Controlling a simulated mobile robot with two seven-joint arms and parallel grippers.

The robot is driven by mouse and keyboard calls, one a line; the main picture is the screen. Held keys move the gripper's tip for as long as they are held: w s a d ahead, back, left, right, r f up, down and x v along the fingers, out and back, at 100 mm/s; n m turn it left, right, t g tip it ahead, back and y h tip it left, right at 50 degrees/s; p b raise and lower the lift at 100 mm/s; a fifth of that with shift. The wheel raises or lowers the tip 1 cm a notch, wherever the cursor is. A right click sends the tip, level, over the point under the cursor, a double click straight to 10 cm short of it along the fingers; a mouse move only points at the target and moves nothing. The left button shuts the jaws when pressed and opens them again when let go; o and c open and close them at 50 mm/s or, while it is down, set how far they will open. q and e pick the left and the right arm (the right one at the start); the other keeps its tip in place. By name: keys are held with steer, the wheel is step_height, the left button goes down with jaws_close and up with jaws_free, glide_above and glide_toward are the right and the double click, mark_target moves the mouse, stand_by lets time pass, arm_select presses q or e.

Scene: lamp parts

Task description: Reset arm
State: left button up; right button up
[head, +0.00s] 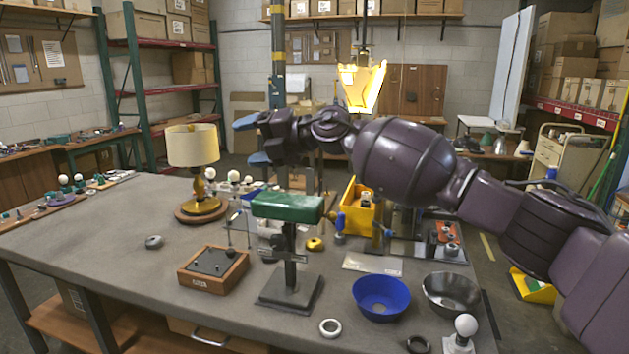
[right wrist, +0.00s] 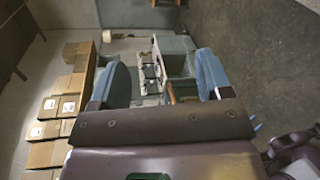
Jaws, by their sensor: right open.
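My right arm reaches in from the right of the head view, raised over the far part of the table. Its gripper (head: 247,141) has two blue fingers spread apart with nothing between them. The right wrist view also shows this gripper (right wrist: 160,66) open and empty. A lamp (head: 193,150) with a cream shade and brass stem stands upright on a round wooden base, left of the gripper and apart from it. A green block (head: 287,206) sits on top of a dark stand below the arm. My left gripper is not in view.
The grey table (head: 110,225) holds a wooden box (head: 213,268), blue bowl (head: 381,297), metal bowl (head: 451,293), yellow bin (head: 358,210) and white ring (head: 330,328). A bulb (head: 466,325) stands at the front right. The table's left part is mostly clear.

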steer(key=s+d+f+m+t+h, duration=0.3)
steer(key=d+f+m+t, duration=0.1)
steer(key=d+f+m, duration=0.5)
steer(key=s+d+f+m+t+h, duration=0.4)
steer(key=d+f+m, duration=0.3)
steer(key=f+m, duration=0.35)
steer(key=s+d+f+m+t+h, duration=0.25)
steer(key=d+f+m+t, duration=0.25)
steer(key=d+f+m, duration=0.4)
steer(key=s+d+f+m+g+h, duration=0.2)
steer(key=s+d+f, duration=0.3)
steer(key=s+f, duration=0.3)
steer(key=s+d+f+m+g+h, duration=0.2)
steer(key=s+d+f, duration=0.2)
steer(key=s+f, duration=0.5)
steer(key=s+d+f+m+g+h, duration=0.1)
steer(key=s+d+f+m+h, duration=0.1)
steer(key=s+d+f, duration=0.3)
steer(key=s+f+m, duration=0.1)
steer(key=s+f, duration=0.2)
steer(key=s, duration=0.4)
steer(key=shift+s+d+f+g, duration=0.3)
steer(key=shift+s+f+g, duration=0.05)
steer(key=shift+s+g, duration=0.05)
